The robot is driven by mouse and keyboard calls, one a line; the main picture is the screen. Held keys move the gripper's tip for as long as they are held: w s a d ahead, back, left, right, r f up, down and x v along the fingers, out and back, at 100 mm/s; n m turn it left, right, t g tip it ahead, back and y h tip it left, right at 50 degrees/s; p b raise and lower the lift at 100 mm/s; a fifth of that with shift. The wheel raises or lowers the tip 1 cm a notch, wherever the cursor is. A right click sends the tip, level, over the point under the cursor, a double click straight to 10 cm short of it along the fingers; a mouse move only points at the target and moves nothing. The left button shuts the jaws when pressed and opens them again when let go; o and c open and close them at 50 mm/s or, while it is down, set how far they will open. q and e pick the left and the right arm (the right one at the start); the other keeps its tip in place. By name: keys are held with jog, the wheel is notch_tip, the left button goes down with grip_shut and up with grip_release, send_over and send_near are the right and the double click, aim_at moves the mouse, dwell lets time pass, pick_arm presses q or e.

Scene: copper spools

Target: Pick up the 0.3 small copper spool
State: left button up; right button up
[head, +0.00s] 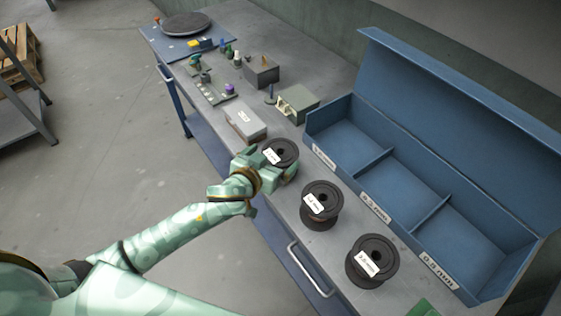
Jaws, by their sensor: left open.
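Three dark spools with white labels stand in a row on the grey bench: a far one (283,151), a middle one (322,192) and a near one (375,252). The small label print is hard to read, so I cannot tell for sure which is the 0.3 one. My left gripper (275,169) is at the far spool, with its open fingers low around the spool's side. The fingers partly hide the spool's lower part.
A blue open box (449,209) with three empty labelled compartments and a raised lid stands right of the spools. A grey box (246,122), a green-grey box (297,103) and small tools lie farther back. A round dark disc (186,24) is at the far end. Drawer handles line the bench front.

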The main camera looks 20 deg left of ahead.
aim_at(277, 157)
pick_arm(q)
jog(key=x, duration=0.2)
jog(key=b+x, duration=0.1)
jog(key=x, duration=0.2)
jog(key=shift+s+d+f, duration=0.1)
jog(key=shift+s+f, duration=0.1)
jog(key=shift+f, duration=0.15)
jog(key=shift+r, duration=0.1)
jog(key=shift+c, duration=0.9)
jog(key=c, duration=1.1)
jog(key=shift+r, duration=0.1)
